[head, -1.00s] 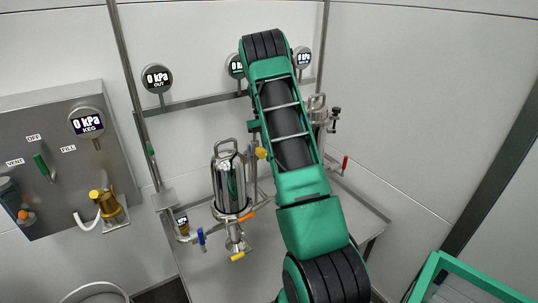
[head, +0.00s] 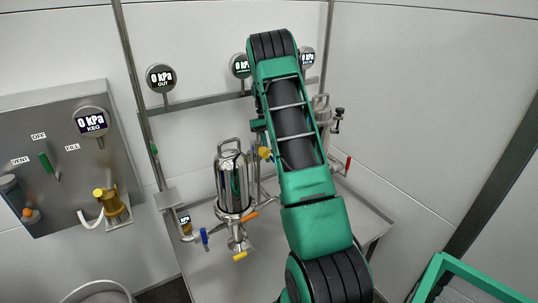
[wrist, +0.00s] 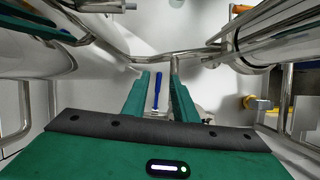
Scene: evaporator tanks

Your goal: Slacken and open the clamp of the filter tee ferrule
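In the wrist view my gripper (wrist: 159,76) is open, its two green fingers apart with nothing clearly held between them. A blue handle (wrist: 156,92) shows in the gap between the fingers; I cannot tell how far beyond them it is. A steel pipe (wrist: 185,56) runs across just beyond the fingertips, with a short branch near the right finger. I cannot make out the filter tee ferrule or its clamp for certain. In the head view my arm hides the area behind it, and my gripper is not visible there.
Steel tanks flank my gripper in the wrist view, with a yellow handle (wrist: 257,103) at right. In the head view a steel vessel (head: 232,183) with orange, blue and yellow handles stands on the bench (head: 215,275). A gauge panel (head: 60,160) is at left.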

